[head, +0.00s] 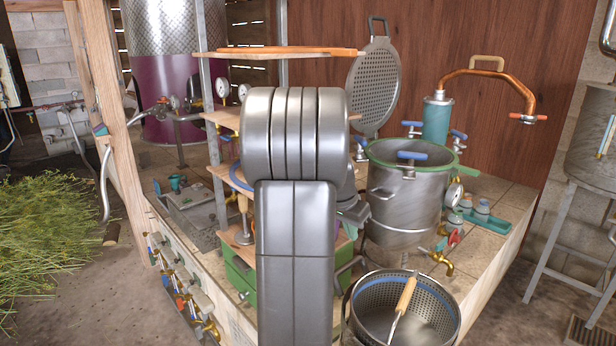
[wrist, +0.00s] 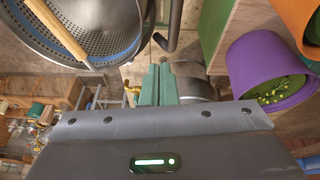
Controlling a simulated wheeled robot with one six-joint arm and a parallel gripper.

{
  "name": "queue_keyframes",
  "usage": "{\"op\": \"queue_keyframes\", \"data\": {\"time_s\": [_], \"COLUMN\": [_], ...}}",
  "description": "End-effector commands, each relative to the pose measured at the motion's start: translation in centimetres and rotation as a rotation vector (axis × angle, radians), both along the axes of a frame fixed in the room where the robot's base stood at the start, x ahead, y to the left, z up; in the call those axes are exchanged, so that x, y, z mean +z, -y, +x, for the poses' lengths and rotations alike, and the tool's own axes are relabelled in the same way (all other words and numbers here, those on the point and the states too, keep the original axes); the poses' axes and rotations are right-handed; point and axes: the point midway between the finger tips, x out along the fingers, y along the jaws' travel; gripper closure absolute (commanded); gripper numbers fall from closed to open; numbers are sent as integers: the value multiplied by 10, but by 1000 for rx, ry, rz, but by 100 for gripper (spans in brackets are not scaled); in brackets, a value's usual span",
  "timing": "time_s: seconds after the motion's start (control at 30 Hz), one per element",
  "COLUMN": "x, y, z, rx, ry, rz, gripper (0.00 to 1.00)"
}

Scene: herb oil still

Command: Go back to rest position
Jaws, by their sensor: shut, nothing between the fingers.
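My gripper (wrist: 158,85) shows in the wrist view as two green fingers pressed together, shut and empty. In the head view my arm stands upright in the middle and hides most of the gripper and part of the bench behind it. The fingers point toward the tiled surface, between a perforated basket (wrist: 95,42) on the left and a purple container (wrist: 265,65) with green bits inside on the right. Neither looks held.
A steel pot (head: 400,215) with a green rim stands on the tiled bench, right of my arm. A perforated basket (head: 370,297) with a wooden-handled tool (head: 405,297) is in front. Shelves (head: 225,117) and a green box (head: 240,277) are close behind my arm. Cut herbs (head: 50,235) lie left.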

Motion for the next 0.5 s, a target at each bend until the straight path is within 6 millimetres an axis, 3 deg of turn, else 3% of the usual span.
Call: {"op": "queue_keyframes", "data": {"time_s": [0.4,0.5], "x": [-79,-93], "y": [23,18], "z": [11,15], "rx": [0,1], "ry": [-5,-5], "rz": [1,0], "gripper": [100,100]}}
